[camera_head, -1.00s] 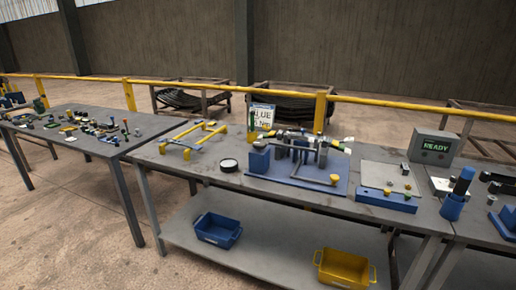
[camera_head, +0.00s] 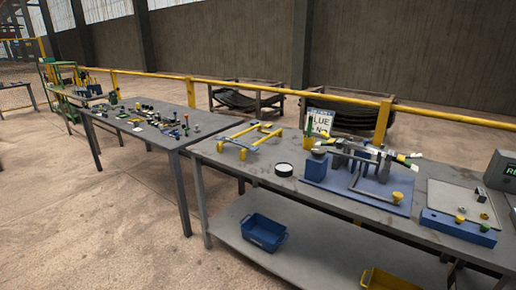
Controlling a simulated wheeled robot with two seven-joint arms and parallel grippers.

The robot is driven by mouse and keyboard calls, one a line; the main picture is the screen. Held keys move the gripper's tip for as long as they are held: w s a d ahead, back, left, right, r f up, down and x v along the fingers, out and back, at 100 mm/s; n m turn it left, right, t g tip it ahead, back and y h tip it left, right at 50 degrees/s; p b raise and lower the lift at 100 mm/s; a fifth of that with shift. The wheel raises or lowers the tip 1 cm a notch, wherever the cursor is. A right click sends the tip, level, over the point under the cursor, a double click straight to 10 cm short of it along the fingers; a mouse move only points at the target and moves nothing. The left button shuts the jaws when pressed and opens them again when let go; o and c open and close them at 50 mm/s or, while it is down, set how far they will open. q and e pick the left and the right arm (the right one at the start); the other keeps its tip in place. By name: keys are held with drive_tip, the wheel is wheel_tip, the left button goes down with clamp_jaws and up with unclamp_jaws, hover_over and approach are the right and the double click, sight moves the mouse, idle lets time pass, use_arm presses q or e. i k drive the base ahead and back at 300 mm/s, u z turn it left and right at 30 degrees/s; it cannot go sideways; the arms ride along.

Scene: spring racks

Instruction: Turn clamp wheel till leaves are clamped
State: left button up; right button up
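A clamp fixture stands on a blue base plate (camera_head: 385,196) on the grey workbench, right of the middle. Stacked leaves (camera_head: 366,152) appear to lie across its top, with green, white and yellow parts. A blue block (camera_head: 316,168) stands at its left end. A small yellow knob (camera_head: 397,197) sits at the front right of the plate; I cannot tell whether it belongs to the clamp wheel. Neither of my grippers is in view.
A yellow frame (camera_head: 248,138) and a round white-topped disc (camera_head: 284,169) lie left of the fixture. A blue bin (camera_head: 263,232) and a yellow bin (camera_head: 388,280) are on the lower shelf. A cluttered table (camera_head: 150,128) stands left. Open floor lies in front.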

sight(318, 153)
drive_tip(key=u, duration=0.2)
drive_tip(key=i, duration=1.1)
drive_tip(key=z, duration=2.1)
